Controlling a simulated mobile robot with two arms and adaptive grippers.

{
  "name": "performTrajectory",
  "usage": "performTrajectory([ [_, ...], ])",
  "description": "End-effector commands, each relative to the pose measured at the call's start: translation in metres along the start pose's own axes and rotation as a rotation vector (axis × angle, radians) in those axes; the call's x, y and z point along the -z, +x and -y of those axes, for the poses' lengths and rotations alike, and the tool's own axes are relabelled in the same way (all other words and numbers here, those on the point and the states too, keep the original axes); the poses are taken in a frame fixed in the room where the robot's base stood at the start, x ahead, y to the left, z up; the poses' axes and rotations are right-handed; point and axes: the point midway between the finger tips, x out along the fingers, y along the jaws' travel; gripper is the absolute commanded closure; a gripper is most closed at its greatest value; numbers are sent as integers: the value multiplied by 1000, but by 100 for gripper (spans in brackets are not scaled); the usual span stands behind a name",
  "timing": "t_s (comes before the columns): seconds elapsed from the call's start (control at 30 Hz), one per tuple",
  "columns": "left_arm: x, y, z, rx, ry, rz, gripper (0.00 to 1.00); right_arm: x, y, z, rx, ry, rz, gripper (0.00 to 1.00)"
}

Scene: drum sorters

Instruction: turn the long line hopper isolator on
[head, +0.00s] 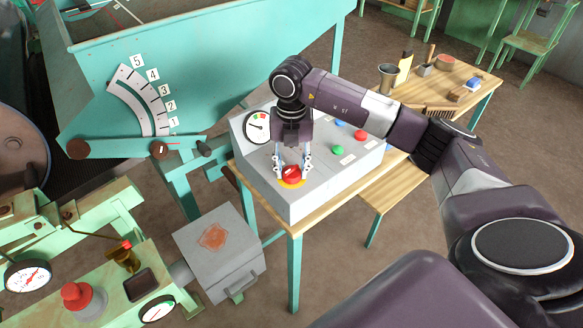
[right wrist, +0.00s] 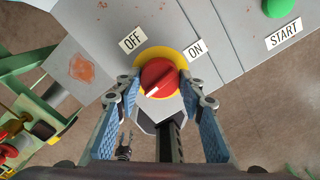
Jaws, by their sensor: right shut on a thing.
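The isolator is a red rotary knob (head: 291,174) on a yellow round plate, at the near end of the grey control box. In the right wrist view the knob (right wrist: 159,78) lies between an OFF label (right wrist: 132,40) at upper left and an ON label (right wrist: 195,48) at upper right. A white mark on the knob lies at its lower left; its ridge runs from lower left to upper right. My right gripper (head: 292,171) points down at the box, its fingers shut on the knob from both sides. My left gripper is not in view.
The grey box (head: 350,178) also carries a dial gauge (head: 257,127), a green START button (head: 338,150) and a red button (head: 361,135). It stands on a wooden table. A teal machine with a numbered scale (head: 143,99) is at left. Another bench (head: 440,85) holds tools.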

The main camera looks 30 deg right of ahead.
Motion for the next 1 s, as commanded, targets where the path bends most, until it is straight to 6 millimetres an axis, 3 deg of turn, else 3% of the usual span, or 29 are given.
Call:
performTrajectory([
  [0.37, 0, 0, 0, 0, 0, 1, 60, -2, -2, 0, -3, 4, 6, 88],
  [0.4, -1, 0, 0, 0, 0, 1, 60, -2, -2, 0, -3, 4, 6, 61],
  [0.53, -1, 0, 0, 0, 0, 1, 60, -2, -2, 0, -2, 4, 4, 46],
  [0.83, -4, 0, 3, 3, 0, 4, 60, -1, -2, 0, -1, 2, 2, 46],
  [1.0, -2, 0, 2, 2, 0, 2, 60, -2, -21, -1, -3, 2, 6, 46],
])
